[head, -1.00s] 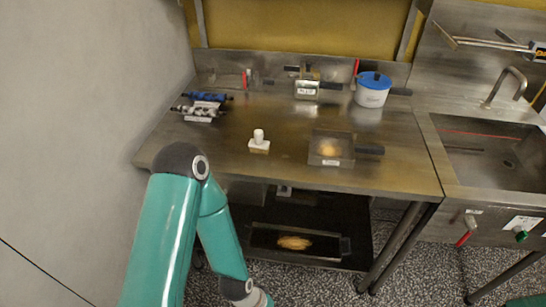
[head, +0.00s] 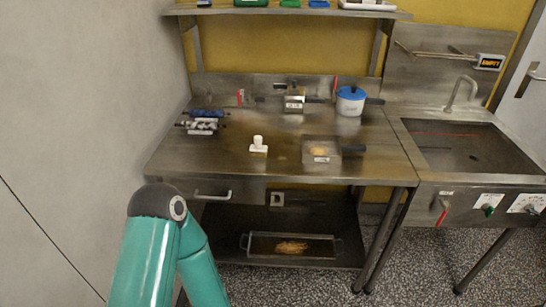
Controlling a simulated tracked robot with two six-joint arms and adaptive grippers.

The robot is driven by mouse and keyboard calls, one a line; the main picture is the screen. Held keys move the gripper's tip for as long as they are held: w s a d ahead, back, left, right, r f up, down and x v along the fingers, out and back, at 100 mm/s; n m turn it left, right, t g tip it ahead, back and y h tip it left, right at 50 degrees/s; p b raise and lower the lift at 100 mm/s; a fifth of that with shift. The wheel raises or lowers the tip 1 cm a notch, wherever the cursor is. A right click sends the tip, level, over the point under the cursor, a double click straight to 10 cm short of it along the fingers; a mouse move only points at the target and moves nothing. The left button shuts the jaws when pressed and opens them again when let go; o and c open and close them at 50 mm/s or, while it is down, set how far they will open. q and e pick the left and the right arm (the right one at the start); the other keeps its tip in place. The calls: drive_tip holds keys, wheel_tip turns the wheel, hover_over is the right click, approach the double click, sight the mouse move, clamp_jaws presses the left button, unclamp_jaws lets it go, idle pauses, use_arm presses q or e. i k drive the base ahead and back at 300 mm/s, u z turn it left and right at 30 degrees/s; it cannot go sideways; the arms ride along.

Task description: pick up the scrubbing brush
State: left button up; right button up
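A small white block with an upright rounded knob (head: 258,145) stands on the steel table (head: 215,160), near the middle of its front half. It may be the scrubbing brush, but it is too small to be sure. Nothing touches it. My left arm comes in at the lower left, in front of the table, and runs out of the bottom of the picture. Its gripper is hidden from view. My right arm and gripper are not in view.
A mesh-topped tray (head: 335,165) with a handle lies right of the block. Blue and speckled rollers (head: 203,125) lie at left. A blue-lidded pot (head: 350,104) and metal box (head: 294,104) stand behind. A sink (head: 460,160) is at right, a lower-shelf tray (head: 262,254) below.

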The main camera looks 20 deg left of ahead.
sight(257, 150)
drive_tip(key=u, duration=0.15)
drive_tip(key=i, duration=0.9)
